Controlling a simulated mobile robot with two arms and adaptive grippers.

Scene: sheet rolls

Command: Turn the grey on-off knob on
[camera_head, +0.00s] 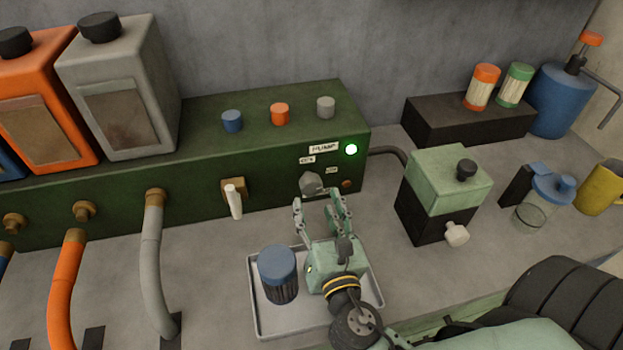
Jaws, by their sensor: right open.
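The grey on-off knob (311,182) is on the front of the long green box (260,165), under a white label that seems to read PUMP. Smaller labels sit around it, too small to read surely. The lower part of the knob is close to the fingertips in the picture. My left gripper is not in view.
Below my gripper lies a grey tray (258,322) with a blue-capped jar (278,272). A white lever (234,201) sticks out left of the knob. A green-and-black box (447,183) stands to the right. Blue, orange and grey buttons top the green box.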

